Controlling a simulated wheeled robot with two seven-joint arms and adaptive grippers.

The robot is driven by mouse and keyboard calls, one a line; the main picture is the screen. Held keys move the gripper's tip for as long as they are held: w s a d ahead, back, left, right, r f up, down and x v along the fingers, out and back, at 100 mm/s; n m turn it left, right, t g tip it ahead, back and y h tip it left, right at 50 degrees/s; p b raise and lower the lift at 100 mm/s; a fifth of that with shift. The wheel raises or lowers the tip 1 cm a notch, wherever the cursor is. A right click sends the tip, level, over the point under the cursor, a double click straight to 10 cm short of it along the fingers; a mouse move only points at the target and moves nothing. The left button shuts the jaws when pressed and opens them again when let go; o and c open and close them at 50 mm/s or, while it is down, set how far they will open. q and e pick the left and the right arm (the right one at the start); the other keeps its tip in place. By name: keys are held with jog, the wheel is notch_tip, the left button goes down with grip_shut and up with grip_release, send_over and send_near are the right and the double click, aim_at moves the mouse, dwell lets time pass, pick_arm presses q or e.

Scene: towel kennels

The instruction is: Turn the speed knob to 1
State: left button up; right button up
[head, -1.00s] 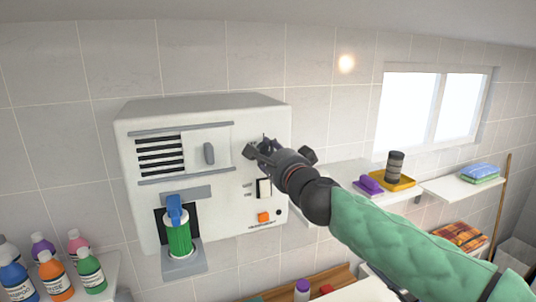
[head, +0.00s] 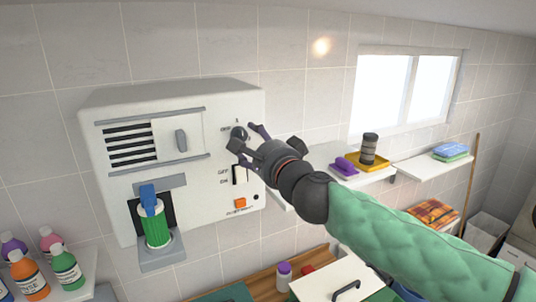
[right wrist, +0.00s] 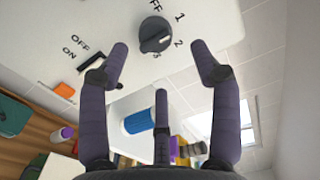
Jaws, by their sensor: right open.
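The dark round speed knob (head: 238,133) is at the upper right of the white wall panel's front (head: 215,185). In the right wrist view the knob (right wrist: 155,34) shows a white mark on the side toward the 2, with 1, 2, 3 and a partly cut-off OFF around it. My right gripper (head: 247,139) is open and empty in front of the knob. In the right wrist view its fingers (right wrist: 159,47) are spread on both sides below the knob, apart from it. My left gripper is out of view.
An ON/OFF switch (head: 236,175) and an orange button (head: 240,203) sit below the knob. A green bottle with a blue top (head: 157,230) stands in the panel's holder. Several bottles (head: 28,275) stand at lower left. A shelf at right holds a yellow tray (head: 377,163).

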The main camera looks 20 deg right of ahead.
jog(key=s+d, duration=0.1)
jog(key=s, duration=0.6)
jog(key=shift+d, duration=0.25)
